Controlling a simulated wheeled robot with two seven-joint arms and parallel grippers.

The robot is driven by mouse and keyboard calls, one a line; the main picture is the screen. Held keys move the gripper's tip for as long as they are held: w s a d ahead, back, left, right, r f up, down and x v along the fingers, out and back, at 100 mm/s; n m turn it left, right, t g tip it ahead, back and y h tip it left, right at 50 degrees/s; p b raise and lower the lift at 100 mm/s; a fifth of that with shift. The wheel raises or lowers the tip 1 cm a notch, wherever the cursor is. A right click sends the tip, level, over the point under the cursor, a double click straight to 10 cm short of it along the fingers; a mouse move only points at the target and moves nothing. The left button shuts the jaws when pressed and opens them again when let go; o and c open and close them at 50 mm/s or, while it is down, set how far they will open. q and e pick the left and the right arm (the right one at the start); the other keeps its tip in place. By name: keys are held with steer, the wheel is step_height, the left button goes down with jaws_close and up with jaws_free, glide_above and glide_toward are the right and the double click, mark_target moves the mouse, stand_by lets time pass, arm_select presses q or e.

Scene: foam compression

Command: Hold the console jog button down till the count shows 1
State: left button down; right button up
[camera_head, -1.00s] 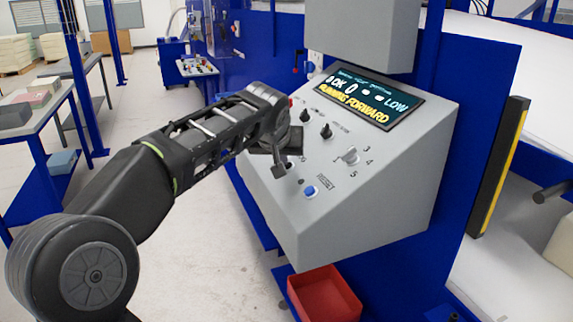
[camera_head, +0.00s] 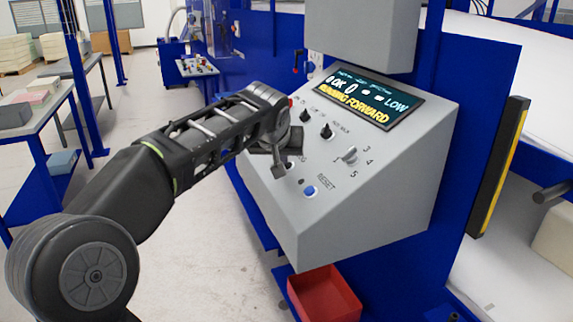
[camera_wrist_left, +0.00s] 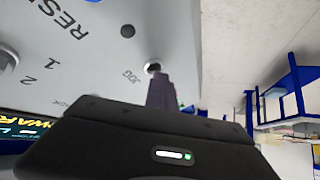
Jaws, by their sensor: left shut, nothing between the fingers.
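The grey console (camera_head: 390,190) stands at centre with a sloped face. Its display (camera_head: 366,98) shows "OK", a 0, "LOW" and "RUNNING FORWARD" in yellow. My left gripper (camera_head: 279,172) is shut and empty, with its fingertips down at the console's lower left. In the left wrist view the closed fingertips (camera_wrist_left: 158,88) are at the round jog button (camera_wrist_left: 153,67), beside the "JOG" label, and appear to touch it. The fingers partly hide the button there; in the head view the gripper hides it. My right gripper is in neither view.
A blue reset button (camera_head: 310,191) sits close to the right of the fingertips. Black knobs (camera_head: 326,130) and a selector (camera_head: 349,155) are farther up the face. A red bin (camera_head: 325,295) is below. A pale block (camera_head: 555,235) lies at the right edge.

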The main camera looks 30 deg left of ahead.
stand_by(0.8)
arm_select(q)
steer(key=shift+s+a+r+p, duration=0.15)
steer(key=shift+s+r+p, duration=0.1)
steer(key=shift+r, duration=0.15)
steer(key=shift+s+a+r+p, duration=0.1)
steer(key=shift+r+p, duration=0.1)
steer(key=shift+r, duration=0.15)
steer(key=r+p, duration=0.1)
steer(key=s+a+r, duration=0.1)
steer(key=r, duration=0.1)
steer(key=s+r+p, duration=0.1)
steer(key=shift+s+a+r+p, duration=0.1)
steer(key=shift+a+r+p, duration=0.05)
steer(key=shift+a+p, duration=0.15)
stand_by(0.6)
